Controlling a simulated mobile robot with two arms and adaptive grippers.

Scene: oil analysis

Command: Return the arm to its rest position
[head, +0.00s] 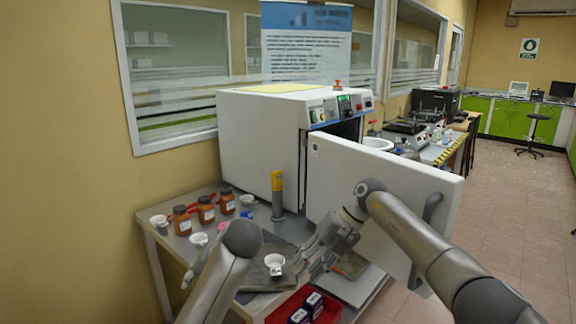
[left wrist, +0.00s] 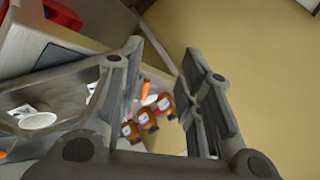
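My left gripper (left wrist: 165,85) is open and empty in the left wrist view, its two fingers spread wide apart. In the head view the left arm stands at the lower left and its gripper is mostly hidden behind the arm. My right gripper (head: 312,262) points down and left over the bench, in front of the open furnace door and beside a small white crucible (head: 275,262). I cannot tell whether its fingers are open or shut.
The white furnace (head: 258,135) stands on the bench with its door (head: 390,185) swung open. Several brown bottles (head: 206,209) and white crucibles (head: 158,221) are at the left. A yellow-topped cylinder (head: 277,183) stands before the furnace. A red tray (head: 288,305) is below. Floor at right is clear.

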